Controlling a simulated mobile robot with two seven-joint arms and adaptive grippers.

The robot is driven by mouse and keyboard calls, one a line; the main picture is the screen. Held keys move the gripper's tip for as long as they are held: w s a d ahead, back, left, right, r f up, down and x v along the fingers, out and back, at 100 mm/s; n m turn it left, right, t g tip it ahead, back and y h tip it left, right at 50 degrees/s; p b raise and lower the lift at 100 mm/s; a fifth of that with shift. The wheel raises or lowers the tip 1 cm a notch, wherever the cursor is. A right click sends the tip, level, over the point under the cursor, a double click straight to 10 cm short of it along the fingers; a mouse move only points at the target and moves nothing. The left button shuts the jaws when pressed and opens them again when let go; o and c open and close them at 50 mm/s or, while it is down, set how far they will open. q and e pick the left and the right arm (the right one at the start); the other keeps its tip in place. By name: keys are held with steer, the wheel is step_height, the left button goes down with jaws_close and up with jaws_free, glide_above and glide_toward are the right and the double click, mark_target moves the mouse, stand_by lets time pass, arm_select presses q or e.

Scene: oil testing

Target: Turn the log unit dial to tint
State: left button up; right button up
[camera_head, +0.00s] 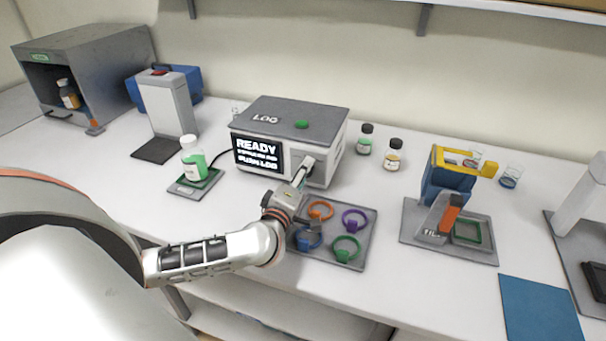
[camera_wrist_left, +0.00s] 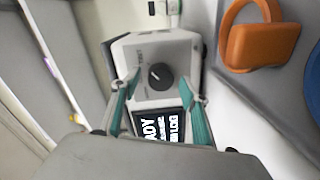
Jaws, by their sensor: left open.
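The log unit (camera_head: 290,135) is a grey and white box on the bench, with a dark screen (camera_head: 258,155) that reads READY and has smaller text below. In the head view my left gripper (camera_head: 304,168) reaches up to the unit's right front face and hides the dial there. In the left wrist view the dial (camera_wrist_left: 160,76) is a round dark knob on the front panel. My left gripper (camera_wrist_left: 162,88) is open, with its green-padded fingers on either side of the dial and apart from it. The markings around the dial are too small to read. My right gripper is not in view.
A green bottle (camera_head: 193,160) stands on a pad at left. Two bottles stand right of the log unit. A blue and yellow stand (camera_head: 447,180) is farther right.

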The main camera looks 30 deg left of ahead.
arm_select(q)
steer(key=v, duration=1.1)
steer(key=shift+s, duration=0.3)
